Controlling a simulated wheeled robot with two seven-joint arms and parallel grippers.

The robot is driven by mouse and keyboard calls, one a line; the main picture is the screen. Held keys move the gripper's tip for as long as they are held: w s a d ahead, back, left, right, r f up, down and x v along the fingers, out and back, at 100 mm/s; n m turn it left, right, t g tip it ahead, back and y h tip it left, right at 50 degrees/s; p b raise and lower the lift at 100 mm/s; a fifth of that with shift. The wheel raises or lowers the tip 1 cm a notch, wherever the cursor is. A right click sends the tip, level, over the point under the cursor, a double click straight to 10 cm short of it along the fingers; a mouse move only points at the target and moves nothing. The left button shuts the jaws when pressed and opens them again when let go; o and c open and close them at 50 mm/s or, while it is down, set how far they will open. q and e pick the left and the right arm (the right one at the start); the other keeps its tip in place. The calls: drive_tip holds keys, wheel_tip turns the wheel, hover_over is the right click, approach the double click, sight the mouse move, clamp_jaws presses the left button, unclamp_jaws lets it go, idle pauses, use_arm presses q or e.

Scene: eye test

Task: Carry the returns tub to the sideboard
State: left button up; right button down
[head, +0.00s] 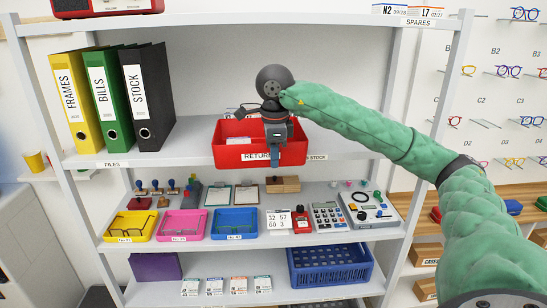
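The red returns tub (232,157) is at the middle shelf of the grey rack, with a white label on its front and pale items inside. Its front covers part of the shelf's front edge. My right gripper (276,158) points down at the tub's front wall, right of centre. One finger shows in front of the wall, over the end of the label. The other finger is hidden, so I cannot tell whether the grip is closed on the wall. My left gripper is out of view. I cannot make out which furniture is the sideboard.
Yellow, green and black binders (149,100) stand left of the tub. The shelf below holds coloured trays (181,225), stamps, a calculator (327,216) and a wooden block (283,184). A blue crate (330,266) is lower. Glasses hang on the right wall. A white surface (22,190) is at left.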

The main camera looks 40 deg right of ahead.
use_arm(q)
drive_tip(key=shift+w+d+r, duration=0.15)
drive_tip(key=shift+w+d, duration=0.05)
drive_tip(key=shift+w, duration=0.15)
use_arm(e)
drive_tip(key=c, duration=1.6)
unclamp_jaws()
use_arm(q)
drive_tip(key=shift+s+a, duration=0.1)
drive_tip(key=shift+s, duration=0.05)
use_arm(e)
drive_tip(key=shift+o, duration=0.2)
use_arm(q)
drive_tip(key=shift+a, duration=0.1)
use_arm(e)
drive_tip(key=shift+r, duration=0.1)
